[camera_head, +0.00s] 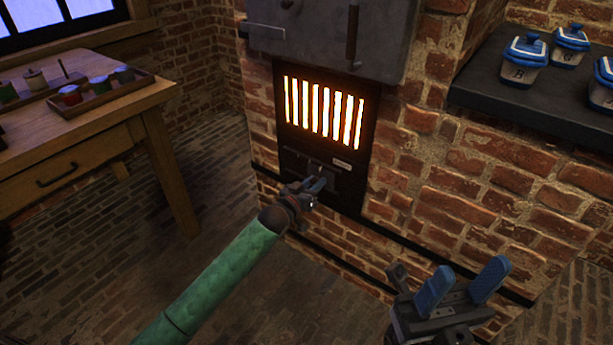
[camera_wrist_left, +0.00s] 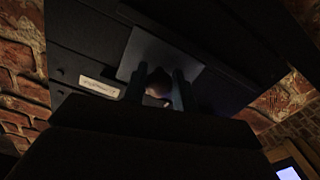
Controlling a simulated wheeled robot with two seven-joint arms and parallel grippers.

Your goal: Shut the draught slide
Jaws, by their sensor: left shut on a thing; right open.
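The draught slide is a dark metal plate (camera_wrist_left: 158,58) on the dark panel (camera_head: 352,185) below the glowing grate in the brick stove. In the left wrist view a small rounded knob (camera_wrist_left: 158,84) on the plate sits between my left fingers. My left gripper (camera_head: 318,184) is shut on this knob at the panel; in the head view the fingers hide part of the slide. A small pale label (camera_head: 342,163) is on the panel to the right; its writing is too small to read. My right gripper (camera_head: 462,284) is open and empty, in front of the brick wall.
The grate (camera_head: 322,112) glows orange behind upright bars, under a grey metal door (camera_head: 330,35). A dark shelf (camera_head: 540,118) with several blue-and-white jars stands at the right. A wooden table (camera_head: 100,110) with a tray of small pots stands at the left.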

